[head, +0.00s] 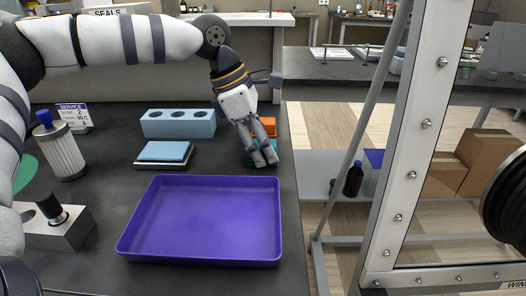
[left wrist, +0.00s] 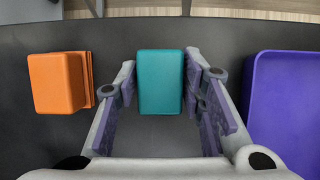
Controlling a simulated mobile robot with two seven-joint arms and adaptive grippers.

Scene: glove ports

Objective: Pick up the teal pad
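The teal pad (left wrist: 161,80) lies on the dark bench top in the left wrist view, between the two fingers of my left gripper (left wrist: 160,72). A gap shows between the pad and each finger. In the head view my left gripper (head: 264,155) points down at the bench's right side, behind the purple tray. It hides most of the teal pad (head: 273,146) there; only teal edges show around the fingers. My left gripper is open and holds nothing. My right gripper is out of view.
An orange block (head: 267,127) sits behind the pad. The purple tray (head: 127,243) lies in front. A light-blue pad on a grey base (head: 165,151), a blue block with holes (head: 178,124) and a filter cartridge (head: 61,154) stand to the left. The bench's right edge is close.

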